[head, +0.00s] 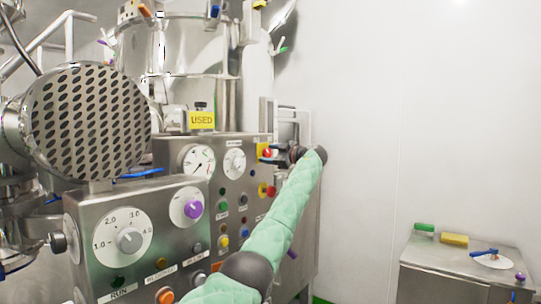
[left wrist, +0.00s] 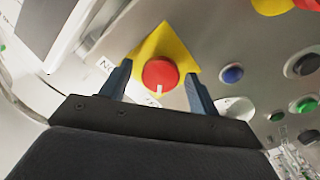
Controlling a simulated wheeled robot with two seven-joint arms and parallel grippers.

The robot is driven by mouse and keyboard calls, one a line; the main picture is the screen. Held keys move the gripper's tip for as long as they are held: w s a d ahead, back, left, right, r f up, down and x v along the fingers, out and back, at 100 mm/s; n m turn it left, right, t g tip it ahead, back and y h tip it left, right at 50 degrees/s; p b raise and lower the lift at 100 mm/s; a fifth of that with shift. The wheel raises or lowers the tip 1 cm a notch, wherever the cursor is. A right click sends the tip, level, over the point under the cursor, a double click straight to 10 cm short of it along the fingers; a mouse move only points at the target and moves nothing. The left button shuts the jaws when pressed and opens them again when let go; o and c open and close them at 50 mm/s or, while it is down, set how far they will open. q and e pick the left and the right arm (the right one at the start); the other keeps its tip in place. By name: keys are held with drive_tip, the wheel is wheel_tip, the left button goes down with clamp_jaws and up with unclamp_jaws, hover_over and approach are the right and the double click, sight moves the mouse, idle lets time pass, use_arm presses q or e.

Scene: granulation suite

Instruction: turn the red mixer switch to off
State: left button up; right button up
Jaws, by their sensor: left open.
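The red mixer switch (left wrist: 160,76) is a round red knob with a white mark, set on a yellow plate (left wrist: 150,43) in the left wrist view. The mark points toward the bottom of that picture. In the head view the red switch (head: 267,153) shows on its yellow plate at the right end of the mixer panel. My left gripper (left wrist: 158,85) is open, with one blue-grey finger on each side of the knob; I cannot tell whether they touch it. In the head view my left gripper (head: 280,155) is at the switch, partly hidden by its wrist. My right gripper is not in view.
Beside the switch are a blue button (left wrist: 232,74), a green button (left wrist: 305,104) and other knobs. A nearer control box (head: 85,235) stands at left. A steel cabinet (head: 450,262) stands at right.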

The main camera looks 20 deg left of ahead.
use_arm(q)
drive_tip(key=shift+s+d+f, duration=0.1)
drive_tip(key=shift+d, duration=0.15)
drive_tip(key=b+v, duration=0.1)
drive_tip(key=v, duration=0.6)
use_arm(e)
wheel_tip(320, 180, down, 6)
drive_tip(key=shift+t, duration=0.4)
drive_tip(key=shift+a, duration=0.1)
